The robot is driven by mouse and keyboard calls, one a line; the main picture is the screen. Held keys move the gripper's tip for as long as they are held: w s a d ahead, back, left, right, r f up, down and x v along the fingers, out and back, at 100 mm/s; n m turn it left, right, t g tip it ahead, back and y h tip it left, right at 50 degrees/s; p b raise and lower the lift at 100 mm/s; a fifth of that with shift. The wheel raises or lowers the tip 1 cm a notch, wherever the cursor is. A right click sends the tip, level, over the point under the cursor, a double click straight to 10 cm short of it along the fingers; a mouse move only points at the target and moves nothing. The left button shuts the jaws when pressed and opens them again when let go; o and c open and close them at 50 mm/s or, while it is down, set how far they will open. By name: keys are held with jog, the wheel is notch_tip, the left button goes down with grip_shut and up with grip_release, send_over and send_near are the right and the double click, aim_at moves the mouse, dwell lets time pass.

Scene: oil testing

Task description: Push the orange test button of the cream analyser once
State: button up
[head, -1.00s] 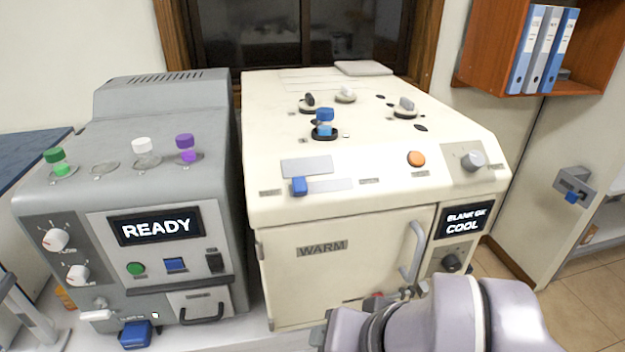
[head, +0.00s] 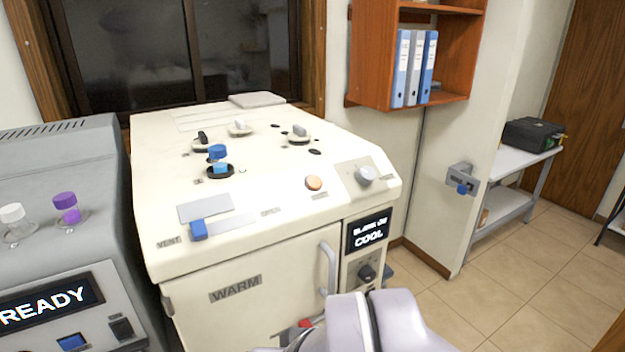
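The cream analyser (head: 262,190) stands on the counter in the middle of the head view. Its round test button (head: 314,183) sits on the sloped front panel, left of a grey knob (head: 365,175). The button looks a pale, dull orange, and nothing covers or touches it. The analyser's screen (head: 368,231) reads COOL, with a smaller line above that looks like BLANK OK. My pale arm shows at the bottom, in front of the analyser's lower right front. My gripper cannot be made out.
A grey machine (head: 62,185) reading READY stands at left. Open floor lies at right.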

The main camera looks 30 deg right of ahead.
dwell(0.3)
grip_shut()
dwell(1.1)
jog(key=shift+r, duration=0.1)
dwell(0.4)
